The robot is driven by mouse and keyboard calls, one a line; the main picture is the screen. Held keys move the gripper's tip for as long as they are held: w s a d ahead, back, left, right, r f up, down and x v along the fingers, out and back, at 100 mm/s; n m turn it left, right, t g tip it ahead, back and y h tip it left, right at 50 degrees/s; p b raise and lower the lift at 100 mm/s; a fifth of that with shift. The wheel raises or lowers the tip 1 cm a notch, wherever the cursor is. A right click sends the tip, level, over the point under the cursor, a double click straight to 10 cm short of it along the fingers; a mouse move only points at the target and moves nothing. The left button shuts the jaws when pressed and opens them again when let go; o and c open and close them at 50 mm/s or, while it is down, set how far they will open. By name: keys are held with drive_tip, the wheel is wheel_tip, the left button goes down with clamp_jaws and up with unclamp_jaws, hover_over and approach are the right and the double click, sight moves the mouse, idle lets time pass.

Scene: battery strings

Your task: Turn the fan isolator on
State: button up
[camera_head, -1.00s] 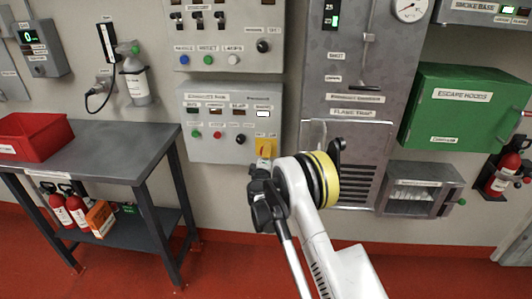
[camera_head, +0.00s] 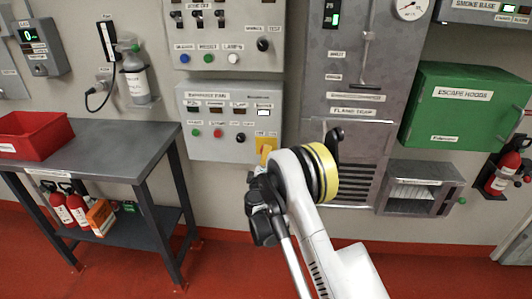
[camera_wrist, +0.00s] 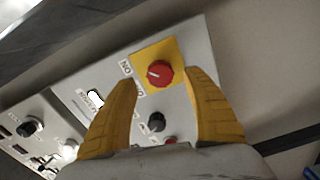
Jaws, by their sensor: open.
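The fan panel (camera_head: 215,146) is a grey box on the wall in the head view. Its isolator is a red rotary knob (camera_wrist: 159,74) on a yellow plate (camera_wrist: 144,55), seen in the wrist view. A small "ON" label (camera_wrist: 126,68) sits at the plate's edge. In the head view only part of the yellow plate (camera_head: 263,143) shows, as my arm hides the rest. My gripper (camera_wrist: 161,78) is open, with its yellow fingers to either side of the knob in the picture. I cannot tell whether they touch it.
The panel also carries a black knob (camera_wrist: 156,122), a small lit display (camera_head: 264,112) and several buttons. A grey table (camera_head: 110,152) with a red bin (camera_head: 50,140) stands at left. A green escape hoods box (camera_head: 462,105) hangs at right.

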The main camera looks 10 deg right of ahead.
drive_tip(key=v, duration=0.6)
drive_tip(key=shift+s, duration=0.35)
drive_tip(key=shift+r, duration=0.1)
drive_tip(key=s+d+r+m+g, duration=0.35)
drive_tip(key=s+r, duration=0.25)
drive_tip(key=r, duration=0.2)
drive_tip(key=s+d+r+m+g, duration=0.2)
drive_tip(key=s+d+r+m, duration=0.25)
drive_tip(key=s+r, duration=0.3)
drive_tip(key=s+a+m+g+y, duration=0.2)
drive_tip(key=s, duration=1.2)
drive_tip(key=s+a+f+m+g+y, duration=0.1)
drive_tip(key=s+a+m+g+y, duration=0.1)
drive_tip(key=s, duration=1.3)
drive_tip(key=shift+s+a+f+y, duration=0.25)
drive_tip(key=shift+a+y, duration=0.1)
drive_tip(key=shift+y, duration=0.45)
drive_tip(key=shift+g, duration=0.25)
